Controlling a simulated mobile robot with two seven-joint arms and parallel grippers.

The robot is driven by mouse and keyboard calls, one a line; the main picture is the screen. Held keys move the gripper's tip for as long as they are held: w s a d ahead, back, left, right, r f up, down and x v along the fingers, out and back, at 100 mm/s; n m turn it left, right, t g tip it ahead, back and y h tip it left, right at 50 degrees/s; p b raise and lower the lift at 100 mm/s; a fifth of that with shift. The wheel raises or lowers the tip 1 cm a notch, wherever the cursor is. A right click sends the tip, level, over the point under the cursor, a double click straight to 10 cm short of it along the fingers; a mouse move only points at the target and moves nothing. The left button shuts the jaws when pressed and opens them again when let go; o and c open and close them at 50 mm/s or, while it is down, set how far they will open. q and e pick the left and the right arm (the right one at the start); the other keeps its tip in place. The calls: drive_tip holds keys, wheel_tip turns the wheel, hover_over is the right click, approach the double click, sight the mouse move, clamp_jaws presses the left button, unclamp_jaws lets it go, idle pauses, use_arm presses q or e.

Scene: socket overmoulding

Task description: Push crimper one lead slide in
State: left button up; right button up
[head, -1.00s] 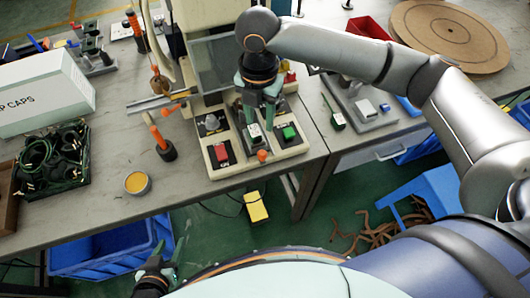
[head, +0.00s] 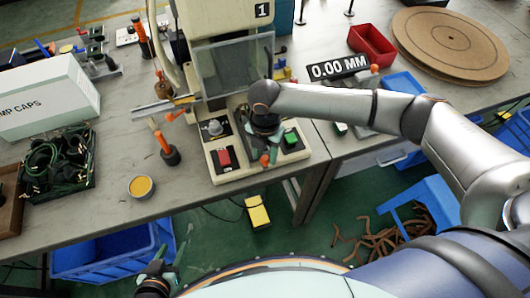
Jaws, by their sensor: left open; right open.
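Crimper one (head: 212,12), a cream machine with a "1" label and a clear guard (head: 233,66), stands at the back centre. Its base has a red button (head: 224,158), a grey knob (head: 214,128) and a green button (head: 291,138). The lead slide between the buttons is mostly hidden by my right gripper (head: 268,150). An orange knob (head: 264,160) shows at the base's front. My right gripper is low over the front of the slide channel, fingers partly hidden; I cannot tell whether it touches. My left gripper (head: 172,262) is open and empty below the table's front edge.
A "0.00 MM" display (head: 339,68) and a red bin (head: 371,45) are right of the crimper. An orange-handled tool in a stand (head: 168,148), a yellow-filled cup (head: 140,186) and a tray of green leads (head: 55,165) are left.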

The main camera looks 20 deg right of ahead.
drive_tip(key=shift+f, duration=0.25)
clamp_jaws()
idle(1.4)
